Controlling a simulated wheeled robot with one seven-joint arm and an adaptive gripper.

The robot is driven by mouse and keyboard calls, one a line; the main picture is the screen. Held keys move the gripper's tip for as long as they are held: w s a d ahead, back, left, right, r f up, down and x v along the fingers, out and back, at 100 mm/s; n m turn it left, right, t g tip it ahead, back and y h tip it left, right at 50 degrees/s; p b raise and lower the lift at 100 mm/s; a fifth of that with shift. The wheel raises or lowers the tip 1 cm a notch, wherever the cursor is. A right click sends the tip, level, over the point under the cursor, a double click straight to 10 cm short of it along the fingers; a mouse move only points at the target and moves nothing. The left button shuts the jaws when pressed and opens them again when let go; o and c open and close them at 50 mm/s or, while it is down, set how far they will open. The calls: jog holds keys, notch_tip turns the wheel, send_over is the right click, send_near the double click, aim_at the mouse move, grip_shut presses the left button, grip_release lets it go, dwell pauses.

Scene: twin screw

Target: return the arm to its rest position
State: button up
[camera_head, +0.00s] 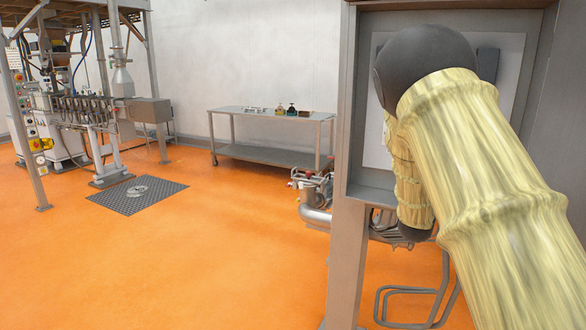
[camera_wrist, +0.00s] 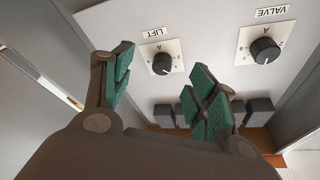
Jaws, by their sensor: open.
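My gripper (camera_wrist: 158,92) is open in the wrist view, with its green-padded fingers spread apart and nothing between them. It is in front of a light control panel (camera_wrist: 205,65). A black knob labelled LIFT (camera_wrist: 162,64) shows just beyond the gap between the fingers, and the fingers look apart from it. A second black knob, labelled VALVE (camera_wrist: 265,50), is to the right. In the head view my arm, in a yellowish sleeve, reaches up to the grey cabinet (camera_head: 344,150) and hides much of its panel. My gripper is hidden there.
The cabinet's frame and side walls stand close around my arm. Bent metal tubes (camera_head: 378,305) are below it. A steel table (camera_head: 270,113) with small items is against the back wall, and machinery (camera_head: 85,105) is at left. The orange floor (camera_head: 190,250) between is mostly clear.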

jog(key=s+a+f+n+g+y, duration=0.2)
jog(key=s+a+f+n+y, duration=0.3)
jog(key=f, duration=0.9)
jog(key=s+a+f+n+g+y, duration=0.1)
jog(key=s+a+f+g, duration=0.15)
jog(key=s+f, duration=0.85)
jog(key=s+a+f+n+g+y, duration=0.2)
jog(key=s+a+f+n+y, duration=0.15)
jog(key=f, duration=1.35)
jog(key=s+a+f+n+g+y, duration=0.1)
jog(key=s+a+f+g, duration=0.2)
jog(key=s, duration=0.9)
jog(key=s+a+f+n+g+y, duration=0.2)
jog(key=s+a+f, duration=0.5)
jog(key=s, duration=0.6)
jog(key=s+a+f+n+g+y, duration=0.2)
jog(key=s+a+f+g, duration=0.2)
jog(key=s, duration=0.9)
jog(key=a+f, duration=0.1)
jog(key=a, duration=0.1)
jog(key=shift+s+a+f, duration=0.2)
jog(key=shift+a+f, duration=0.15)
jog(key=shift+f, duration=0.05)
